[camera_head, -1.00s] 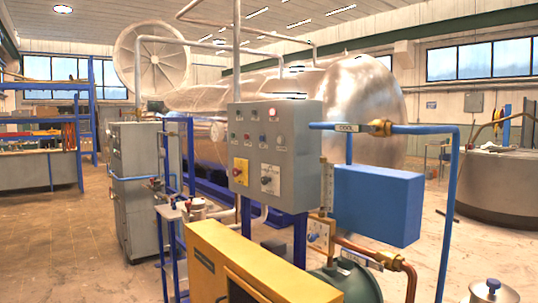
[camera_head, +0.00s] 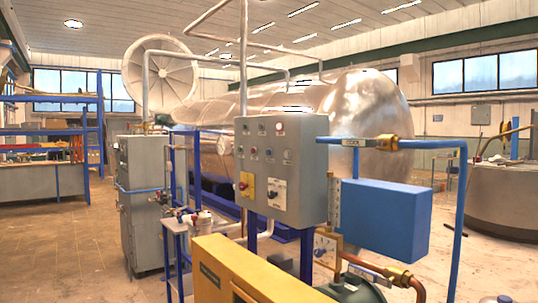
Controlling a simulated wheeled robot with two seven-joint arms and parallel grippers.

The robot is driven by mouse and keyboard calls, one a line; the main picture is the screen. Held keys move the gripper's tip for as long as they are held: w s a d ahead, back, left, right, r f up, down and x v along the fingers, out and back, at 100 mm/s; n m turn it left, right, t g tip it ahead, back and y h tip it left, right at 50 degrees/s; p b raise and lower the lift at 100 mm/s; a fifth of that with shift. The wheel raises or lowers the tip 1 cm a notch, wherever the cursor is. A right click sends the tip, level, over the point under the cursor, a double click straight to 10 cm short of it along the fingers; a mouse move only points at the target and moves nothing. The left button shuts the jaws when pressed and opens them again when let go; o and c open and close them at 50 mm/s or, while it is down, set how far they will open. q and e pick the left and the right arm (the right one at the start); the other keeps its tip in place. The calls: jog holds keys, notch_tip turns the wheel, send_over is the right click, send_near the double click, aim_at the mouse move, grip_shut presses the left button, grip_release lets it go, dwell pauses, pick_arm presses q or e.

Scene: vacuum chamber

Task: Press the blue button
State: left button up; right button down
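A grey control panel (camera_head: 308,185) stands on blue posts near the middle of the view. Its front face carries several small buttons and lamps in rows. A small blue button (camera_head: 268,153) sits in the middle row, right of a red one (camera_head: 254,152). Below are a yellow plate with a red knob (camera_head: 246,186) and a pale plate with a dark knob (camera_head: 276,192). Nothing covers the panel face. Whether the blue button is pressed in is too small to tell. Neither of my grippers is in view.
A yellow box (camera_head: 225,262) stands low in front of the panel. A blue box (camera_head: 385,220) and blue pipe (camera_head: 458,210) are to its right. A grey cabinet (camera_head: 140,205) stands behind left. Open floor (camera_head: 85,255) lies at the left.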

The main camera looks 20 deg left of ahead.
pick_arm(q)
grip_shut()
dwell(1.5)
